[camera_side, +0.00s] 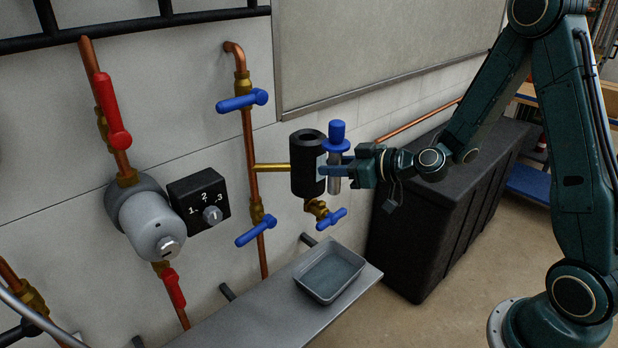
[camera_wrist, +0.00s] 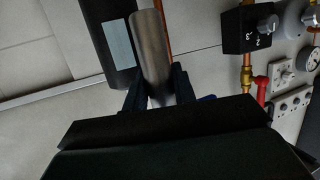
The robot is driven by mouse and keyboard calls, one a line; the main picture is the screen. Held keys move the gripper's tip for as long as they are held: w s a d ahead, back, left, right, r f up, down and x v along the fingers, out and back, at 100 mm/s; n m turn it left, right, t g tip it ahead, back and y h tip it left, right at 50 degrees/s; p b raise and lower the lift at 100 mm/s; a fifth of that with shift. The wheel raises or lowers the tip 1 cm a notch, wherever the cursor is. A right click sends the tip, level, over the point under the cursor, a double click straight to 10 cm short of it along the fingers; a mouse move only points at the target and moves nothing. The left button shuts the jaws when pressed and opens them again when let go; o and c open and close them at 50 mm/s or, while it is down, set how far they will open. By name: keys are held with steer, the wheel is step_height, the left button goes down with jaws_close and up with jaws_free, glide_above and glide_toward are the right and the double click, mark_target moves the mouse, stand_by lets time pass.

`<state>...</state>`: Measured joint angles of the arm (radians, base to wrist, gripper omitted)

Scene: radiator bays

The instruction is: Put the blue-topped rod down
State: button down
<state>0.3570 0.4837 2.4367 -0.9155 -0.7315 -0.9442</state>
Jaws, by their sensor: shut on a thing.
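The blue-topped rod (camera_side: 337,140) is a grey metal cylinder with a blue cap, held upright in the side view. A black cylinder with an open top (camera_side: 307,165) is just left of the rod, fixed to a brass side pipe. It also shows in the wrist view (camera_wrist: 97,30) with a pale label. I cannot tell whether rod and cylinder touch.
A grey tray (camera_side: 329,297) sits on a metal shelf (camera_side: 250,318) below my gripper. Copper pipes with blue-handled valves (camera_side: 243,101) run up the wall to the left. A black box-like cabinet (camera_side: 450,200) stands behind and below my arm.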

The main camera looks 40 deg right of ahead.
steer(key=w+a+f+n+g+y, duration=0.25)
steer(key=w+a+f, duration=0.25)
steer(key=a+f, duration=0.35)
steer(key=n+y, duration=0.3)
glide_above(270, 319)
step_height(270, 319, down, 8)
steer(key=shift+g, duration=0.45)
steer(key=shift+w, duration=0.1)
steer(key=shift+f, duration=9.95)
steer(key=shift+f, duration=0.1)
steer(key=c, duration=1.1)
jaws_free()
steer(key=shift+c, duration=0.2)
steer(key=v, duration=1.2)
